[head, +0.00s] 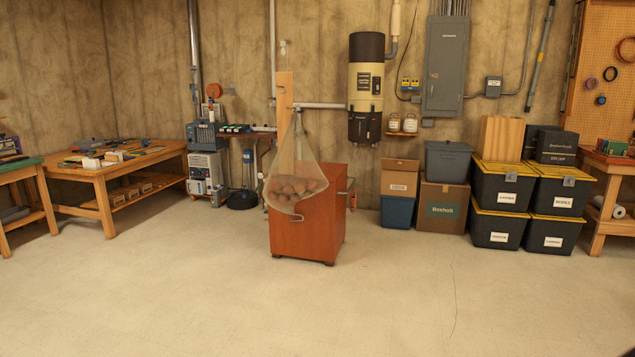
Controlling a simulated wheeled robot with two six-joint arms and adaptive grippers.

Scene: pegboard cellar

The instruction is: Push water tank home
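No thing that I can surely call the water tank shows in the head view. A black and cream upright cylinder (366,82), which looks like a tank or heater, is fixed to the back wall right of the middle, with a pipe at its upper right. Whether it has a part that slides in cannot be told at this distance. Neither of my grippers is in view.
An orange-brown cabinet (300,237) stands mid-floor, with a net bag (295,183) of round brown things hanging before it. A workbench (100,181) is left, a bench with machines (205,165) behind. Black bins (500,190) stand right. The front floor is clear.

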